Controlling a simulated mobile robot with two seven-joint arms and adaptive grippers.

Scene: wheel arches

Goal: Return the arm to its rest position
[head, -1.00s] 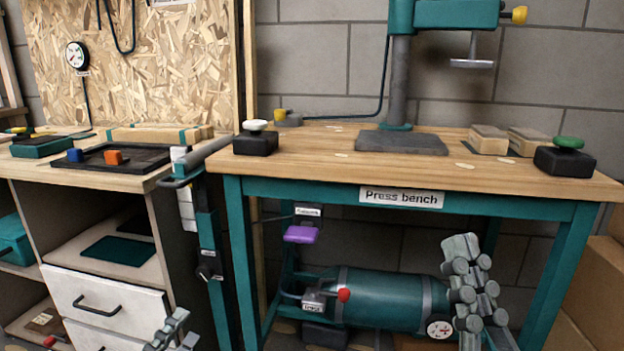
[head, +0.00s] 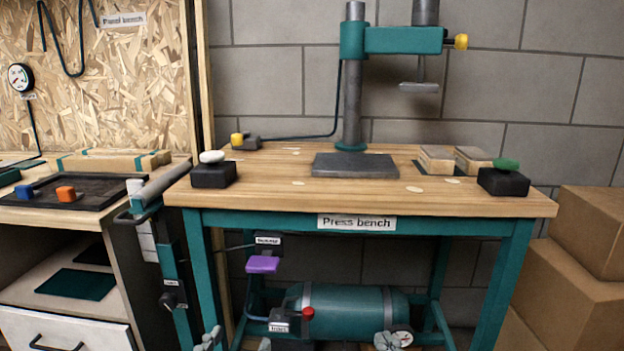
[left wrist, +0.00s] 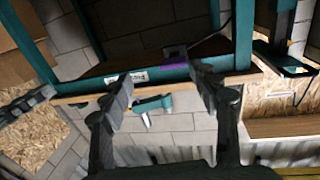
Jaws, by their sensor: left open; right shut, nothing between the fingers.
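My left gripper (head: 209,340) shows only as a grey tip at the bottom edge of the head view, in front of the press bench (head: 260,196). In the left wrist view its two fingers (left wrist: 160,82) stand apart with nothing between them, and the bench appears upside down beyond. My right gripper (head: 388,342) shows as a small part at the bottom edge, in front of the teal tank (head: 345,306). It is shut and empty. Most of both arms is out of the head view.
On the bench stand the teal press (head: 405,40), a white-topped button (head: 212,157) and a green-topped button (head: 505,164). A purple lever (head: 262,264) and a red-knobbed valve (head: 308,313) are below. Cardboard boxes (head: 580,228) stand right; a drawer unit (head: 70,332) stands left.

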